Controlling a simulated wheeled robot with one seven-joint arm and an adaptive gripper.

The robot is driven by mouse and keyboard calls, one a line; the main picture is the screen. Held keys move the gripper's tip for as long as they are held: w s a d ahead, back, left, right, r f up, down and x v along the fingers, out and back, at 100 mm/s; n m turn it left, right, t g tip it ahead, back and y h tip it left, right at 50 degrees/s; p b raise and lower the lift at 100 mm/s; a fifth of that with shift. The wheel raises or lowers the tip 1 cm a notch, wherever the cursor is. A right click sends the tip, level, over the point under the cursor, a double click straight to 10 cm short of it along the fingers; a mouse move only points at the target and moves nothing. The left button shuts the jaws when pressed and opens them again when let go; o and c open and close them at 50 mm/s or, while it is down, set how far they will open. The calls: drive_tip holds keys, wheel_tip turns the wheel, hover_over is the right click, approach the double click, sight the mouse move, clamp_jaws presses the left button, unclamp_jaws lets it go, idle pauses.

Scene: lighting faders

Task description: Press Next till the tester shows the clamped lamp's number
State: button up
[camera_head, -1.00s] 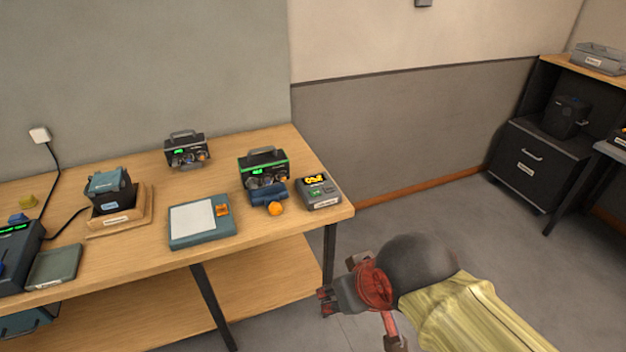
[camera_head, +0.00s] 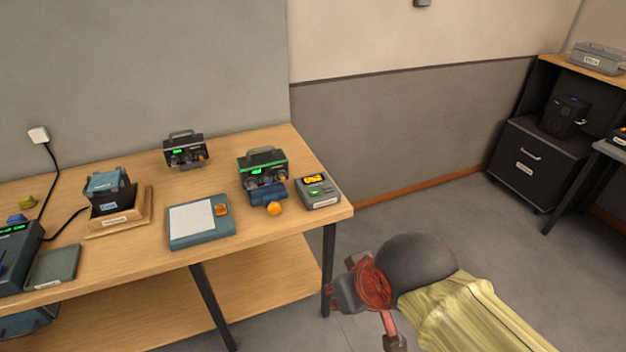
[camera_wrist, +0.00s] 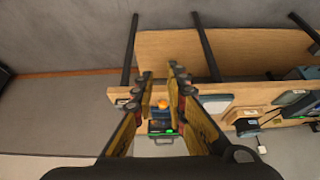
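The tester is most likely the small grey box (camera_head: 318,192) with a lit yellow display at the right end of the bench. Its digits are too small to read, and a small green mark shows on its face. Left of it stands a dark unit with a green display (camera_head: 262,165), and a blue block with an orange knob (camera_head: 274,208) sits at its front; this may be the clamped lamp. My gripper (camera_head: 350,292) is off the bench's front right, apart from everything. In the wrist view my gripper (camera_wrist: 160,78) is open and empty, the orange knob showing between its fingers.
A similar dark unit (camera_head: 185,150) stands at the back of the bench. A teal box with a pale top (camera_head: 200,222), a wooden tray (camera_head: 133,217) and a grey pad (camera_head: 52,267) lie left. A black cabinet (camera_head: 530,165) stands far right.

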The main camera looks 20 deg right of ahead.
clamp_jaws()
idle(0.8)
idle(0.4)
